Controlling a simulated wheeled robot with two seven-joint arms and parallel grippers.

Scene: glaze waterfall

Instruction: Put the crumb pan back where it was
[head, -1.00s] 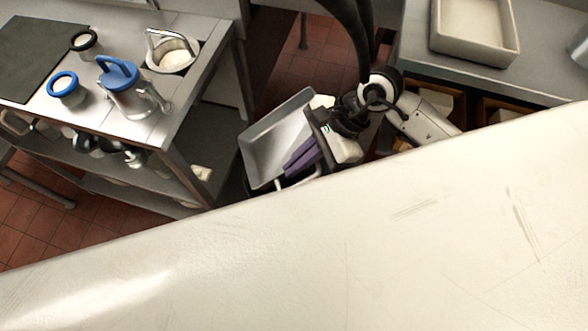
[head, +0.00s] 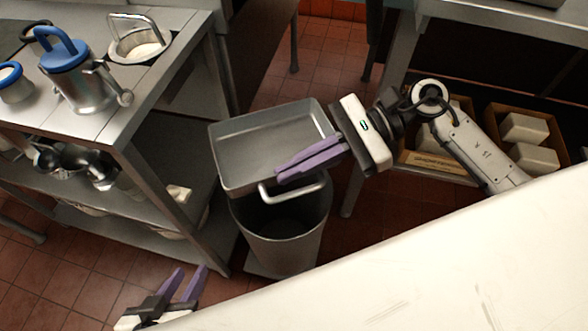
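The crumb pan (head: 262,150) is a grey rectangular tray with raised walls and a bar handle (head: 300,191) on its near side. It is above the bin (head: 284,244), hiding part of the bin's mouth. My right gripper (head: 285,174) reaches in from the right. Its purple fingers are close together at the pan's near right edge by the handle, and look shut on it; the exact contact is hidden. My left gripper (head: 188,272) is low at the bottom left, with its purple fingers apart and nothing between them.
A steel counter (head: 150,90) at the left carries a blue-handled jug (head: 80,80) and a round well with a white filling (head: 138,48). Crates with white blocks (head: 525,140) stand under the right table. A white surface (head: 430,260) fills the lower right.

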